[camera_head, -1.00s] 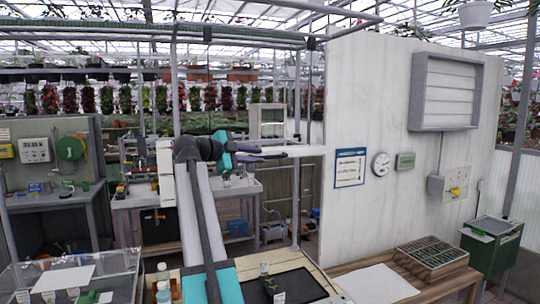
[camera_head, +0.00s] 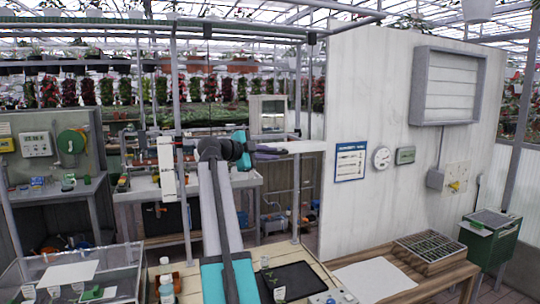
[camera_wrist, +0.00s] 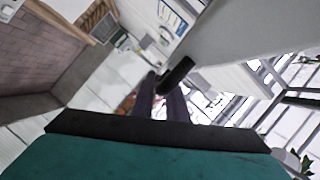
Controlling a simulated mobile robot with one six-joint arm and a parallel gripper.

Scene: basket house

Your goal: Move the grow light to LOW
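A flat white panel (camera_head: 305,146), seemingly the grow light, juts out level from a thin upright pole (camera_head: 297,200) in front of the white wall. In the wrist view a large pale surface (camera_wrist: 245,35) fills the upper right, with a short black handle-like part (camera_wrist: 178,73) by it. My gripper (camera_head: 280,151) is close to the panel's left end. Its two dark fingers (camera_wrist: 162,92) show in the wrist view with a narrow gap and nothing visibly held. The black part lies just beyond the fingertips; I cannot tell whether they touch. No LOW mark is readable.
A workbench below holds a black tray (camera_head: 290,282), bottles (camera_head: 166,285) and white paper (camera_head: 373,278). The wall carries a poster (camera_head: 350,161) and a switch panel (camera_head: 456,177).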

